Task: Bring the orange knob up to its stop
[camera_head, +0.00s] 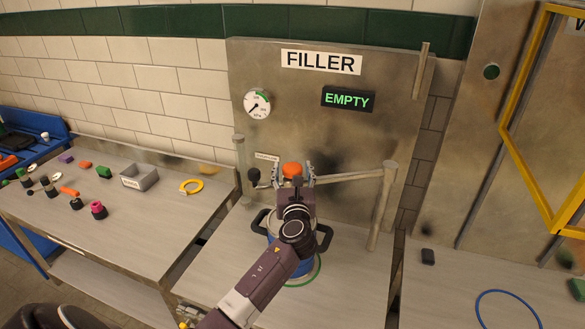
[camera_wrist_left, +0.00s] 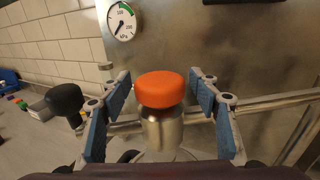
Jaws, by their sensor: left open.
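The orange knob (camera_head: 292,169) is on the filler machine, below the gauge. In the left wrist view the orange knob (camera_wrist_left: 160,89) sits on top of a metal cylinder (camera_wrist_left: 162,130). My left gripper (camera_head: 293,178) is open, with one finger on each side of the knob. In the left wrist view the blue-padded fingers of my left gripper (camera_wrist_left: 158,105) stand apart from the knob, with gaps on both sides. My right gripper does not show.
A filler panel (camera_head: 330,130) stands behind, with a gauge (camera_head: 257,104) and a display (camera_head: 347,99) reading EMPTY. A black ball handle (camera_wrist_left: 64,99) is left of the gripper. A metal pipe (camera_head: 348,177) runs right. A blue keg (camera_head: 283,258) is below my arm.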

